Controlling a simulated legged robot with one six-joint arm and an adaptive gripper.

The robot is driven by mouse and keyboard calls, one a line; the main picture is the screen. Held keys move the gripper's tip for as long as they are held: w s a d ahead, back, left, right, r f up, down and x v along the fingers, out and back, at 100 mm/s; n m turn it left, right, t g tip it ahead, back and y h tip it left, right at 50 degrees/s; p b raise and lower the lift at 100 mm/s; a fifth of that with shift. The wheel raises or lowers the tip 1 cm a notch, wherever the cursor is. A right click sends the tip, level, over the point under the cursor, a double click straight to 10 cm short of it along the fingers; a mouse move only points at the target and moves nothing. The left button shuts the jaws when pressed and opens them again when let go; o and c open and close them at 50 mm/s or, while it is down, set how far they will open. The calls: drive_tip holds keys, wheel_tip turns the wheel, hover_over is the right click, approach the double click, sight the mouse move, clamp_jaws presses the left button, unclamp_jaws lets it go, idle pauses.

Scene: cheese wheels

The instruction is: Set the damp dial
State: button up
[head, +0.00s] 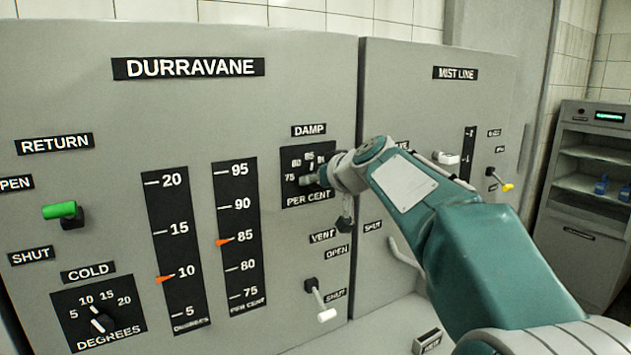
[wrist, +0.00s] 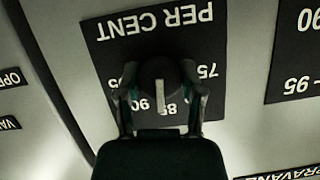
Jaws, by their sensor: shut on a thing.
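The damp dial (head: 290,161) is a black plate under the DAMP label on the grey DURRAVANE panel. My gripper (head: 314,179) is at its knob, and my wrist hides part of the scale. In the wrist view the dial plate (wrist: 112,60) appears upside down. My gripper (wrist: 160,98) is shut on the round dark knob (wrist: 159,72), one finger on each side. The knob's white pointer line lies near 85, on the side towards 90. One finger hides part of the scale. The PER CENT gauge (head: 237,195) has an orange marker just below 85.
The VENT lever (head: 318,298) is below the damp dial, towards SHUT. The RETURN lever (head: 60,210) has a green handle. The COLD dial (head: 98,317) is at the lower left. The MIST LINE panel (head: 410,75) adjoins on the right, behind my arm.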

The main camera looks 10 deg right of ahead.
drive_tip(key=m+y, duration=0.3)
drive_tip(key=m, duration=0.1)
drive_tip(key=shift+d+f+m, duration=0.1)
drive_tip(key=shift+d+m, duration=0.05)
drive_tip(key=shift+m, duration=0.25)
drive_tip(key=m+y, duration=0.2)
drive_tip(key=m, duration=0.1)
drive_tip(key=shift+f+m+t+y, duration=0.15)
drive_tip(key=shift+m+y, duration=0.15)
drive_tip(key=shift+m, duration=0.4)
drive_tip(key=shift+m+t+y, duration=0.15)
drive_tip(key=shift+m+y, duration=0.15)
drive_tip(key=shift+m, duration=0.4)
drive_tip(key=o, duration=1.2)
drive_tip(key=shift+w, duration=0.1)
drive_tip(key=shift+c, duration=0.2)
drive_tip(key=shift+d, duration=0.1)
